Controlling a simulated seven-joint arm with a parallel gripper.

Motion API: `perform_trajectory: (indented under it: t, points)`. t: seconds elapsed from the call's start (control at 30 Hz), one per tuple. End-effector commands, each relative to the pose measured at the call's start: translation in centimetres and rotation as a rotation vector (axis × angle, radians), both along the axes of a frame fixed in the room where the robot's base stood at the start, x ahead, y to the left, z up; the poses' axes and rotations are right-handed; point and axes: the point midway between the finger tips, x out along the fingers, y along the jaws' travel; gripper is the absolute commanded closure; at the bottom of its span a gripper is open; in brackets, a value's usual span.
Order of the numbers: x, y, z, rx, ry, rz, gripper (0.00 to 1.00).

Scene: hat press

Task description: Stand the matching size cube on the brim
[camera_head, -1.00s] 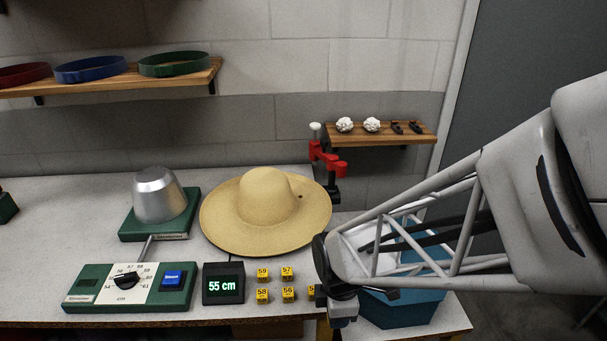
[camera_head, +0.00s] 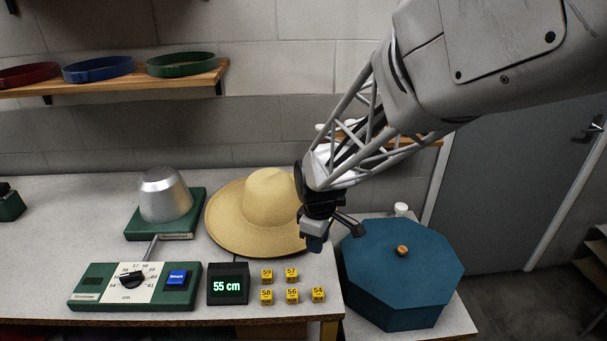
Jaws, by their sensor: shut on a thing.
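The straw hat (camera_head: 240,225) lies on the bench with its wide brim flat, and the right part of the brim is behind my gripper. My gripper (camera_head: 316,243) is over the brim's right edge, pointing down, shut on a size cube that its fingers hide; I cannot read its number. Whether it touches the brim I cannot tell. The display (camera_head: 227,285) reads 55 cm. Yellow size cubes stand in two rows in front of the hat: 59 (camera_head: 267,276), 57 (camera_head: 291,274), 58 (camera_head: 266,297), 56 (camera_head: 292,296) and 54 (camera_head: 317,295). The spot right of 57 is empty.
A metal hat block (camera_head: 165,196) stands on a green base, left of the hat. The dial panel (camera_head: 133,286) with a blue button is in front. A blue octagonal box (camera_head: 400,270) stands right of the bench. A shelf with bands (camera_head: 180,64) hangs behind.

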Motion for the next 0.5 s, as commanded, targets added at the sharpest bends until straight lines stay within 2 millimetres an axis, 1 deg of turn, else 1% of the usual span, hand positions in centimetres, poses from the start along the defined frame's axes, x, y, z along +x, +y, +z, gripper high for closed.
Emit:
perform_trajectory:
  t: [0.03, 0.2, 0.4, 0.5]
  points:
    - [1.4, 0.3, 0.2, 0.000, 0.000, -0.032, 0.93]
    - [5.6, 1.0, 1.0, 0.000, 0.000, -0.154, 0.93]
    - [10.0, 1.8, 1.7, 0.000, 0.000, -0.284, 0.93]
    - [11.6, 2.1, 1.9, 0.000, 0.000, -0.335, 0.93]
